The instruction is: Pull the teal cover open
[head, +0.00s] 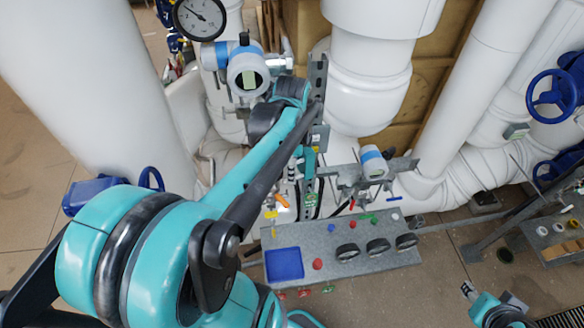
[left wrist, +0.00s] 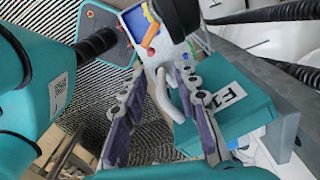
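The teal cover (left wrist: 252,108) is a box-like piece with a white label on its face, right of centre in the left wrist view. A pale grey curved handle (left wrist: 168,98) shows beside it. My left gripper (left wrist: 160,75) has its two dark fingers apart, one on each side of the handle; contact cannot be told. In the head view my left arm reaches up to the pipework, and its gripper is too small and hidden to make out. A grey and teal part of my right arm shows at the bottom right; its fingers are unclear.
A grey bench (head: 330,274) with a blue tray (head: 284,264), black gauges and coloured knobs stands below. White pipes surround the arm, and a blue handwheel (head: 551,92) is at right. A round gauge (head: 199,17) is at the top. Open floor shows at front right.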

